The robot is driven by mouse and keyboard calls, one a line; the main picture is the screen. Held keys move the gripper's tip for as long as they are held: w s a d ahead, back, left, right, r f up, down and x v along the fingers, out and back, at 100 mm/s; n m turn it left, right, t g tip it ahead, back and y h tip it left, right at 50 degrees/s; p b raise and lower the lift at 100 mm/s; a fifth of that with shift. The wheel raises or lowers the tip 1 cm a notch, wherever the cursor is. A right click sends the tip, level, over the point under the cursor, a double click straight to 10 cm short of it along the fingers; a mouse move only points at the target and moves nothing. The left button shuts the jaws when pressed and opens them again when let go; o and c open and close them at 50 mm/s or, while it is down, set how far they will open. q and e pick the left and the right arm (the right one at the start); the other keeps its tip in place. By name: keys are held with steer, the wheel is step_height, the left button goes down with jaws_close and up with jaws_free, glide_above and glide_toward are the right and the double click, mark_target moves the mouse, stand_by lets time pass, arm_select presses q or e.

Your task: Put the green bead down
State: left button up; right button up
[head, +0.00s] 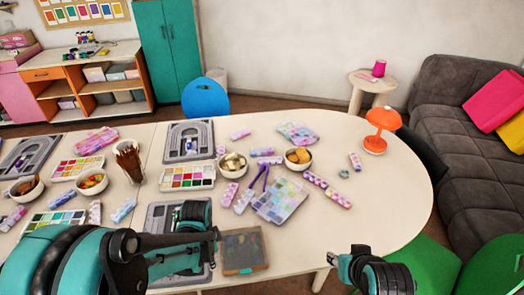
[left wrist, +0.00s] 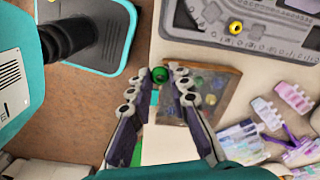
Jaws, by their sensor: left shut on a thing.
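The green bead (left wrist: 160,75) is held between the fingertips of my left gripper (left wrist: 160,72) in the left wrist view. In that view, the bead appears beside the left edge of a wood-framed box (left wrist: 222,82). I cannot tell its height. In the head view my left gripper (head: 214,236) is over the table's front edge, and the bead cannot be made out. A grey bead board (head: 160,216) lies partly behind my left arm. It shows at the top right of the left wrist view (left wrist: 188,22), with a yellow bead (left wrist: 235,27) on it. My right gripper (head: 334,260) is at the front edge, its opening unclear.
The wood-framed box (head: 244,268) lies near the table's front edge. Another grey board (head: 207,143), paint sets, bowls (head: 233,172), a brush cup (head: 135,175) and an orange lamp (head: 383,122) stand around. The table's right front (head: 385,205) is clear.

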arm_select(q)
steer(key=w+d+n+b, duration=0.1)
steer(key=w+n, duration=0.6)
steer(key=n, duration=0.4)
steer(key=shift+d+f, duration=0.15)
steer(key=shift+f, duration=0.1)
steer(key=shift+s+n, duration=0.1)
steer(key=shift+n, duration=0.2)
